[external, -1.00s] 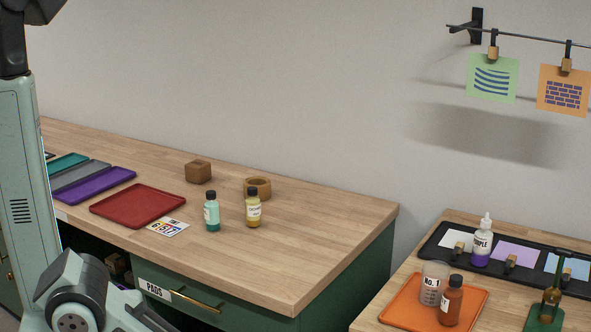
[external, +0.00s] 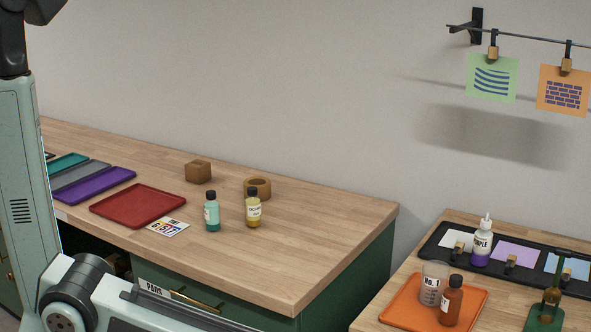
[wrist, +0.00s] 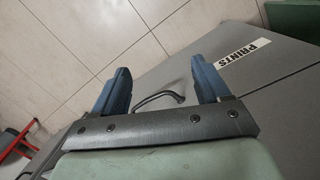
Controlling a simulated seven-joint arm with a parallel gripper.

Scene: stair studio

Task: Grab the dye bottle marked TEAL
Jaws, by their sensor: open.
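A small bottle of teal liquid with a black cap (external: 212,213) stands upright on the wooden counter in the external view. Its label is too small to read. A yellow-ochre bottle with a black cap (external: 253,209) stands just to its right, apart from it. My gripper (wrist: 162,82) shows in the wrist view with its two blue fingers spread wide and nothing between them. It faces the floor and a grey front labelled PRINTS, away from the bottles. The gripper is not visible in the external view, where only my arm shows at lower left.
An orange tray (external: 402,309) with a beaker and brown bottle is on the right-hand table. The counter's right end is clear.

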